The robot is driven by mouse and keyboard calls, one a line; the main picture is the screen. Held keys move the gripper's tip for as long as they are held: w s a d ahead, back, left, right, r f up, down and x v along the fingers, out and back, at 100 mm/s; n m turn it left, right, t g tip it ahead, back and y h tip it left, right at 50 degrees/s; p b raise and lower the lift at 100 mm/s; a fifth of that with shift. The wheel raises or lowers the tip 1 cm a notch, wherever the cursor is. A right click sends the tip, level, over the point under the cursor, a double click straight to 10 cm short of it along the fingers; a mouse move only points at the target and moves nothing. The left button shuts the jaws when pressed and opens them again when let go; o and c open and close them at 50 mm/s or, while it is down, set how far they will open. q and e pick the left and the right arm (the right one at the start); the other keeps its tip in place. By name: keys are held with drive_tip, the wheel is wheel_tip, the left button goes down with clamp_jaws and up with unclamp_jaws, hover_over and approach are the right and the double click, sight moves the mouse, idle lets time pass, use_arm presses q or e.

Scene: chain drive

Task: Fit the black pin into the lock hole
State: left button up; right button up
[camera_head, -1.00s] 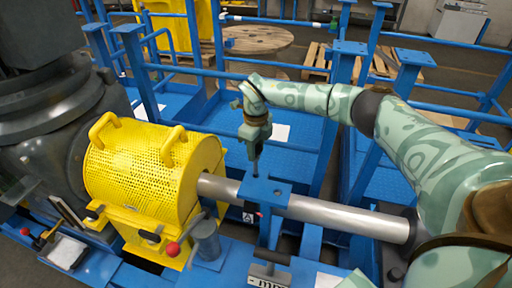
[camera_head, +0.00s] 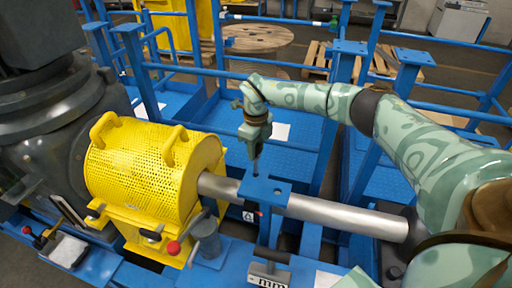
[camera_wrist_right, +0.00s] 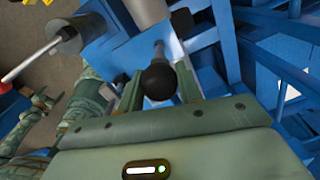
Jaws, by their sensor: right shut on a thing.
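My right gripper (camera_head: 256,150) points down above the blue plate (camera_head: 265,189) that sits over the steel shaft. It is shut on the black pin. In the right wrist view the pin's round black knob (camera_wrist_right: 158,80) sits between the two fingers (camera_wrist_right: 160,92), and its thin shank runs away from the knob toward the blue plate. In the head view the pin's lower end is at or just above the left part of the plate. I cannot tell whether it is in the lock hole, which the pin and gripper may hide.
A yellow perforated guard (camera_head: 150,170) with two handles stands left of the plate. The steel shaft (camera_head: 350,217) runs right from it. A red-knobbed lever (camera_head: 173,248) and a grey cylinder (camera_head: 207,240) are in front. Blue rails (camera_head: 300,77) stand behind.

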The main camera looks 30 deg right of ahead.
sight(256, 172)
drive_tip(key=shift+f+b, duration=2.05)
drive_tip(key=shift+f, duration=1.95)
drive_tip(key=o, duration=1.1)
drive_tip(key=shift+o, duration=0.2)
wheel_tip(256, 172, up, 16)
drive_tip(key=shift+r+p, duration=0.2)
drive_tip(key=shift+p, duration=1.05)
drive_tip(key=shift+s+a+f, duration=0.1)
drive_tip(key=shift+f, duration=0.05)
